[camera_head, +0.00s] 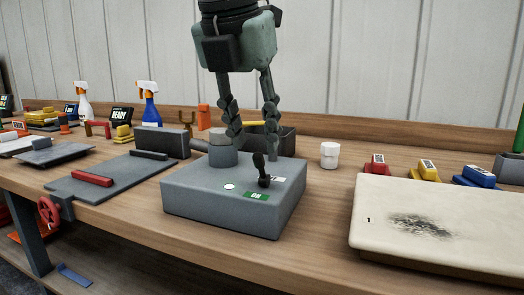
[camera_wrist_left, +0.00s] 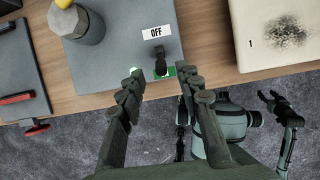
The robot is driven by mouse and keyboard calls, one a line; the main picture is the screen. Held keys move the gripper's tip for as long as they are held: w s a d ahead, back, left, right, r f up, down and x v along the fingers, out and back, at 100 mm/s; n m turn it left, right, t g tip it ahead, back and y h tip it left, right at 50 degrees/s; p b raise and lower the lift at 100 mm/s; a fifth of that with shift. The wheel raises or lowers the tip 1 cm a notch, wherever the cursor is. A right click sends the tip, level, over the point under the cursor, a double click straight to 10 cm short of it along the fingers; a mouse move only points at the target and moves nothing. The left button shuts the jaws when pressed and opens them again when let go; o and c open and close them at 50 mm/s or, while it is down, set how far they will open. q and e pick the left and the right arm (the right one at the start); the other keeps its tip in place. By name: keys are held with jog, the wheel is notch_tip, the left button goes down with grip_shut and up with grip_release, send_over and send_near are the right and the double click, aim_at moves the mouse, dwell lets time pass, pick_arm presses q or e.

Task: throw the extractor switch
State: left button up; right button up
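The extractor switch is a low grey box (camera_head: 230,205) on the bench, with a dark lever (camera_head: 262,172) standing up from its top. A green ON label (camera_head: 256,196) lies on the near side of the lever; an OFF label (camera_wrist_left: 157,32) lies on the far side. My left gripper (camera_head: 252,148) points down above the box, its fingers open and empty. In the left wrist view the dark lever (camera_wrist_left: 160,65) shows beyond and between the fingertips, apart from them. Which way it leans is hard to tell. My right gripper (camera_wrist_left: 279,98) is open, off the bench's front edge.
A cream board (camera_head: 430,235) with a dark smudge lies to the right. A grey vice plate with a red handle (camera_head: 92,178) is left. A white cup (camera_head: 329,155) stands behind.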

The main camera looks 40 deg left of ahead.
aim_at(259, 152)
pick_arm(q)
jog(key=shift+x, duration=2.15)
jog(key=shift+w, duration=0.1)
jog(key=shift+r, duration=0.1)
grip_shut()
